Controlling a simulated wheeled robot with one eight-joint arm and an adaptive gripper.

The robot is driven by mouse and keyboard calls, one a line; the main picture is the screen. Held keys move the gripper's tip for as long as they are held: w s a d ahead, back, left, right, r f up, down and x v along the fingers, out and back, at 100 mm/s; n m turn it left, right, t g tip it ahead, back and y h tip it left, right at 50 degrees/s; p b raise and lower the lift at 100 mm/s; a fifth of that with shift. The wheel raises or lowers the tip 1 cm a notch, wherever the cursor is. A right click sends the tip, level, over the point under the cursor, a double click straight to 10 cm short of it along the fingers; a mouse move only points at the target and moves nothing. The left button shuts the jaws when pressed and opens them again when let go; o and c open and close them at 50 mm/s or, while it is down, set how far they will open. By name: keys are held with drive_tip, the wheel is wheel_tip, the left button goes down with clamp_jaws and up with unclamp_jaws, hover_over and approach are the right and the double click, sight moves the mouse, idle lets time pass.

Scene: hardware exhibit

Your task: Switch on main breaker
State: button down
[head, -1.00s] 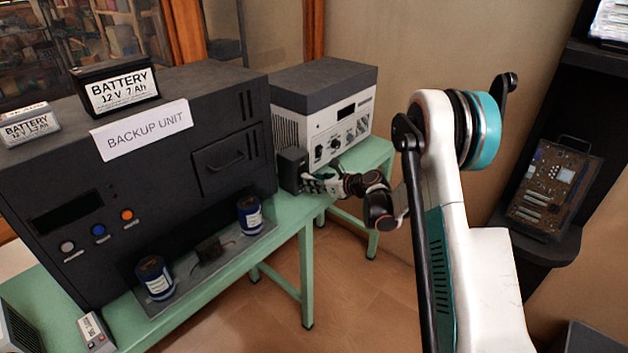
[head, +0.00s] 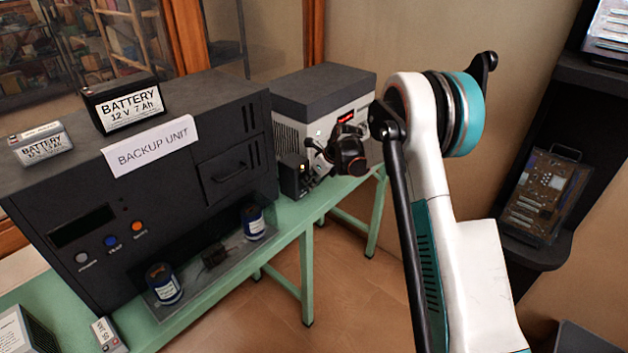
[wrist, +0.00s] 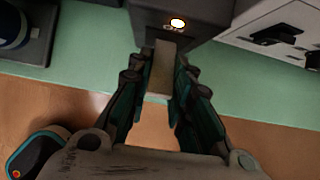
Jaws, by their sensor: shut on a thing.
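The small dark box that looks like the main breaker (head: 291,176) stands on the green table between the backup unit and the grey device. A small light on it glows, and it also shows at the top of the wrist view (wrist: 190,18). A flat grey lever (wrist: 162,68) sticks out of the box. My gripper (wrist: 160,82) is shut on this lever, one finger on each side. In the head view my gripper (head: 318,158) is small and partly hidden by its own wrist, so the lever cannot be made out there.
The large dark backup unit (head: 150,185) fills the left, with batteries (head: 122,103) on top. The grey device (head: 322,100) behind the breaker has a lit red display. Blue cylinders (head: 253,222) stand in front of the unit. Floor in front of the table (head: 308,280) is clear.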

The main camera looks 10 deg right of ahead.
idle(0.4)
drive_tip(key=c, duration=1.4)
unclamp_jaws()
drive_tip(key=shift+w, duration=0.1)
drive_tip(key=shift+c, duration=0.2)
drive_tip(key=v, duration=1.2)
drive_tip(key=shift+a, duration=0.1)
